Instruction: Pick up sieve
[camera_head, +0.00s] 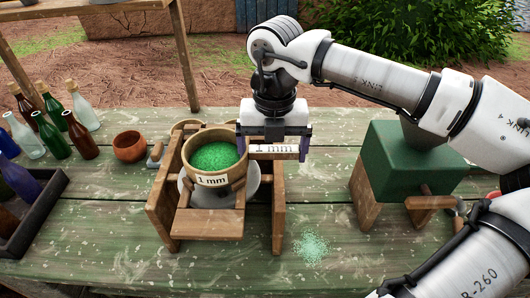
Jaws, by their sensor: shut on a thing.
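A round wooden tub (213,180) with a "1 mm" label holds green granules and sits in a wooden stand (160,213). My gripper (274,149) is just right of the tub, above the stand's right side. A grey round plate (252,178) shows behind and beneath the tub.
Several bottles (52,137), a clay bowl (129,147) and a dark crate (40,215) are at left. A green block-shaped device (400,165) on wooden supports stands at right. Pale green powder (312,247) lies on the table front (260,275), which is otherwise mostly clear.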

